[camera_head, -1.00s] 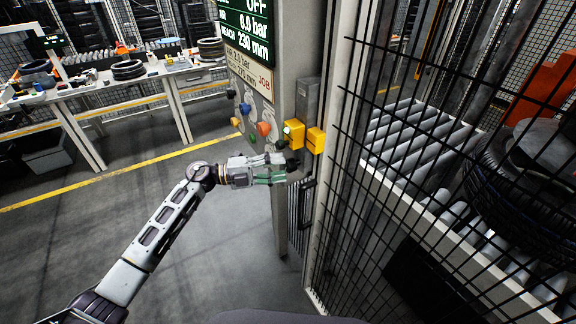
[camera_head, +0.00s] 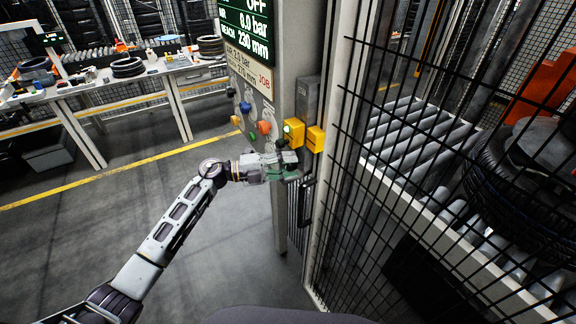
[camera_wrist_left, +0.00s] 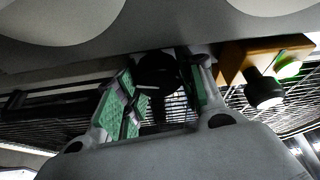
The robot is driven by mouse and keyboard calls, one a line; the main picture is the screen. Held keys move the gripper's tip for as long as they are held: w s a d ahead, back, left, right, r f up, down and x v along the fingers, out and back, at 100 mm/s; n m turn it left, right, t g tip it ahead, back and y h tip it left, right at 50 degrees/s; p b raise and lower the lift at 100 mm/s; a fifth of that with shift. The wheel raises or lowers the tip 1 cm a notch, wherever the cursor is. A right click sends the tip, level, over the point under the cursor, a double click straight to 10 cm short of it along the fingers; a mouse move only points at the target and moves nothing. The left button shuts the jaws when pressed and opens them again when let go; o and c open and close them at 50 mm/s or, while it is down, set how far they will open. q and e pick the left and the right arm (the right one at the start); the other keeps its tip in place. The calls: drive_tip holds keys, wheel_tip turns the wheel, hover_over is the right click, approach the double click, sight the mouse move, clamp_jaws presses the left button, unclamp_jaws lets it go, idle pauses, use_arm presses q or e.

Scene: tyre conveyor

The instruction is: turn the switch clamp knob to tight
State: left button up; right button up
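The control panel (camera_head: 262,108) stands left of the cage and carries several coloured knobs. A black knob (camera_wrist_left: 158,75) sits between the fingertips of my left gripper (camera_wrist_left: 160,92) in the left wrist view. The green-padded fingers are spread to either side of the knob; whether they press on it I cannot tell. In the head view my left gripper (camera_head: 284,166) is at the lower end of the panel, below the yellow box, and largely hides that knob. The knob's markings cannot be read. My right gripper is not in view.
A yellow box (camera_head: 294,134) with a lit green button is just above the gripper; it also shows in the wrist view (camera_wrist_left: 268,52). Red (camera_head: 264,128), green (camera_head: 253,135) and blue (camera_head: 245,107) knobs are nearby. A mesh fence (camera_head: 400,190) closes off the roller conveyor at right.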

use_arm(q)
drive_tip(key=shift+f, duration=0.1)
drive_tip(key=shift+c, duration=0.2)
drive_tip(key=shift+m+y, duration=0.6)
drive_tip(key=shift+m, duration=0.7)
drive_tip(key=o, duration=0.7)
drive_tip(key=shift+o, duration=0.2)
drive_tip(key=shift+a, duration=0.1)
drive_tip(key=f+v, duration=0.1)
drive_tip(key=v, duration=1.1)
drive_tip(key=shift+r, duration=0.4)
